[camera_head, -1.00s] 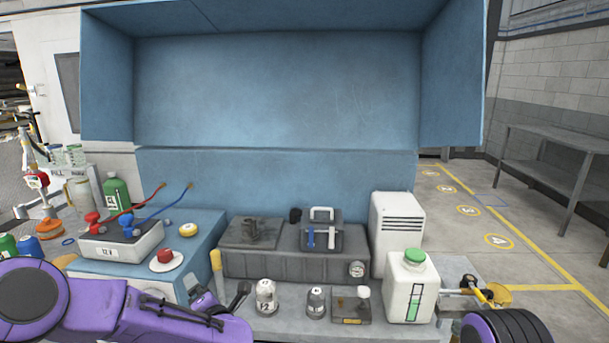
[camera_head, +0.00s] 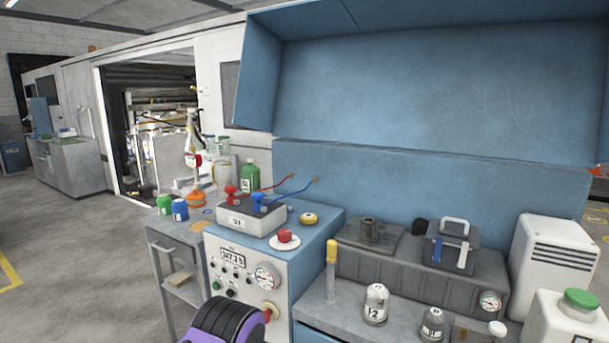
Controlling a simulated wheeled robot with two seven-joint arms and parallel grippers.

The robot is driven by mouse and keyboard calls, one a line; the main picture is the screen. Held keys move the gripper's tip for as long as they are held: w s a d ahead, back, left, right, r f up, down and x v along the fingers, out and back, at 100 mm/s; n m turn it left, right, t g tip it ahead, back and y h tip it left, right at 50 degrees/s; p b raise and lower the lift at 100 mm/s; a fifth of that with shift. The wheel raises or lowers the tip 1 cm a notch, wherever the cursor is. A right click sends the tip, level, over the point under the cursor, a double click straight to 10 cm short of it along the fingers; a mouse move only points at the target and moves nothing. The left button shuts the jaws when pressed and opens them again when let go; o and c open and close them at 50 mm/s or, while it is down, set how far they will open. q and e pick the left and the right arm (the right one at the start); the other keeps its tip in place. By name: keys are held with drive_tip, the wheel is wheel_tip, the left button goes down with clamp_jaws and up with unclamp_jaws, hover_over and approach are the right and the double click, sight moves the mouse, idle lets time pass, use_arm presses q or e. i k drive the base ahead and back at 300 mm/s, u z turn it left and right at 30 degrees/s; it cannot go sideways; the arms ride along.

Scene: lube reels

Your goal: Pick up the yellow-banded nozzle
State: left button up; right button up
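I cannot make out a nozzle with a clear yellow band. Behind the white frame of an opening at the left there is a rack of reels and pale fittings (camera_head: 160,135), too small to tell apart. A white upright device with a red part and an orange base (camera_head: 196,198) stands on the side bench in front of it. A purple and black link of my arm shows at the bottom, in front of the test box. Neither of my gripper's fingertips shows.
Open floor (camera_head: 80,260) lies to the left.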

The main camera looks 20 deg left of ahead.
sight(197, 162)
drive_tip(key=u, duration=1.65)
drive_tip(key=k, duration=0.4)
drive_tip(key=u, duration=1)
drive_tip(key=i, duration=2.4)
drive_tip(key=z, duration=0.15)
drive_tip(key=i, duration=2.5)
drive_tip(key=z, duration=0.6)
drive_tip(key=i, duration=1.3)
drive_tip(key=z, duration=1.5)
drive_tip(key=i, duration=1.05)
drive_tip(key=z, duration=0.85)
